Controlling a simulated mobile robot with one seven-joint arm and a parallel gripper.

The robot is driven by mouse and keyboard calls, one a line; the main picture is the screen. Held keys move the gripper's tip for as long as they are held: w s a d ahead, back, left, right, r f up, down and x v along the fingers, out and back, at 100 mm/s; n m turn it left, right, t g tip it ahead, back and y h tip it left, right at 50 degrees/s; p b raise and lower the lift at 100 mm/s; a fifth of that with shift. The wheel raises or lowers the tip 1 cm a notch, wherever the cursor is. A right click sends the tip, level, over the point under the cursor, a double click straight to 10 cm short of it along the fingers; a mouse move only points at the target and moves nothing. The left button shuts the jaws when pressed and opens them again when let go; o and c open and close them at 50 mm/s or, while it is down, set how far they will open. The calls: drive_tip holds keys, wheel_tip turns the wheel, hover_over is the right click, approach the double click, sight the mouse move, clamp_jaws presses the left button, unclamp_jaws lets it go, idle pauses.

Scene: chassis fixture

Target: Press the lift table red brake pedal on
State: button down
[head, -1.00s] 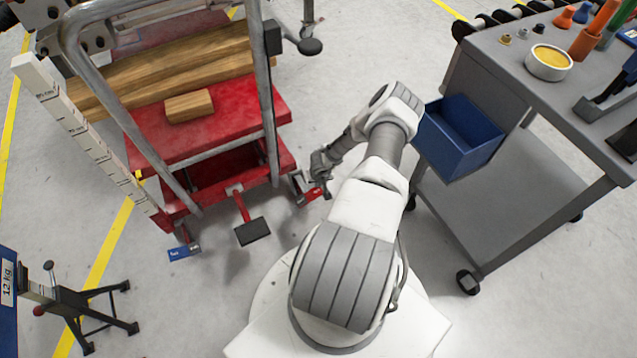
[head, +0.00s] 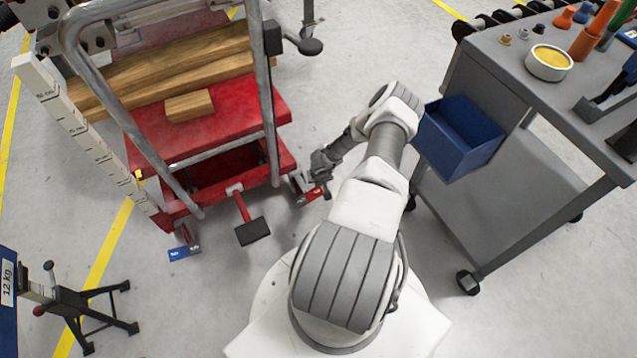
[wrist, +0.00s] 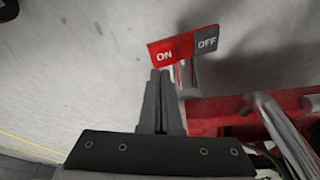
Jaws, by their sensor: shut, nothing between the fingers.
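The lift table (head: 215,145) is red and stands at the left in the head view. Its brake pedal (head: 315,194) is at the near right corner, low by the floor, and partly hidden by my gripper (head: 310,182). In the wrist view the brake pedal (wrist: 182,46) shows a red half marked ON and a dark grey half marked OFF. My gripper (wrist: 160,75) is shut and empty. Its fingertips overlap the lower edge of the ON half in that view. I cannot tell whether they touch it.
A grey cart (head: 525,190) with a blue bin (head: 460,135) stands right of my arm. A black stand (head: 85,305) is at lower left.

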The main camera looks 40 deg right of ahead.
sight(318, 191)
idle(0.5)
drive_tip(key=shift+f, duration=2.3)
wheel_tip(318, 191, up, 7)
drive_tip(key=p, duration=0.5)
drive_tip(key=shift+r, duration=0.1)
